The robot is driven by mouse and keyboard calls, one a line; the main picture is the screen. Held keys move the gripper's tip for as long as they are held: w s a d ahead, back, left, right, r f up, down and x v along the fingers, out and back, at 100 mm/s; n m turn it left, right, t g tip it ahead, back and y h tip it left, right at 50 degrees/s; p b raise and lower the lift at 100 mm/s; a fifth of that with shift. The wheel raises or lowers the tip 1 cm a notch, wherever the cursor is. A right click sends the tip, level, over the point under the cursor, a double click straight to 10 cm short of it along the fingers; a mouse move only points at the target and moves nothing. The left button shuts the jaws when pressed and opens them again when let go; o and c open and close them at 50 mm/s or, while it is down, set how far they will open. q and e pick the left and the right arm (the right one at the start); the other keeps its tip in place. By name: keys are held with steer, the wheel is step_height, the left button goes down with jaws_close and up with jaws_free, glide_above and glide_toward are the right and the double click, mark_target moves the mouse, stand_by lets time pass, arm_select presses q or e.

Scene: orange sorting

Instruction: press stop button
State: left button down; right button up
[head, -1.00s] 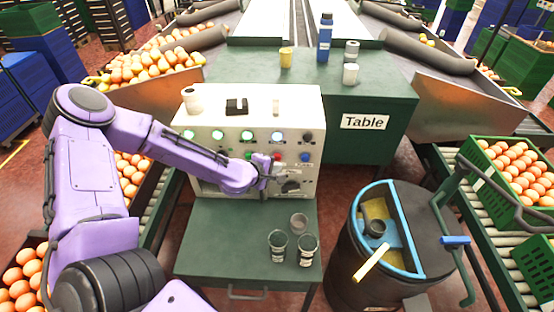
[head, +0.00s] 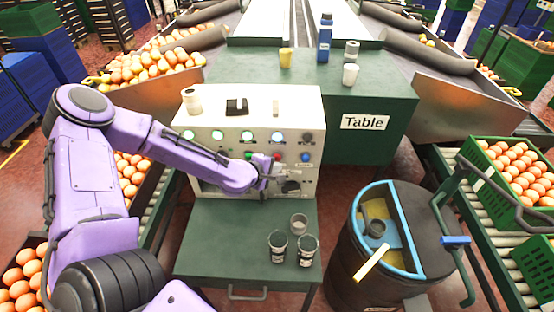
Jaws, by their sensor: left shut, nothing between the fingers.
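The white control box (head: 215,165) stands on the green front bench with rows of buttons on its face. A red button (head: 277,157), which looks like the stop button, is in the lower row, between a green button (head: 250,155) and a blue button (head: 305,157). My left gripper (head: 277,170) is shut and empty, just in front of the panel by the red button, which it partly covers. I cannot tell whether it touches the button. A dark rotary knob (head: 291,187) is just below and right of the gripper. My right gripper is not in view.
Several cups, including a dark one (head: 278,246), stand on the front bench (head: 215,235). A dark barrel (head: 345,265) with a blue rim is to the right. A small white jar (head: 191,101) and a black item (head: 237,106) sit on the box top.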

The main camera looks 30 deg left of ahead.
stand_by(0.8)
arm_select(q)
steer(key=shift+w+a, duration=0.2)
steer(key=shift+w, duration=0.15)
steer(key=shift+w+a, duration=0.3)
steer(key=shift+w, duration=0.15)
stand_by(0.9)
steer(key=shift+s, duration=0.1)
steer(key=shift+s+d, duration=0.5)
steer(key=shift+s, duration=0.2)
steer(key=s+d, duration=0.1)
steer(key=s, duration=0.2)
steer(key=s+d+p, duration=0.1)
steer(key=shift+s+d, duration=0.15)
steer(key=shift+d, duration=0.15)
stand_by(0.7)
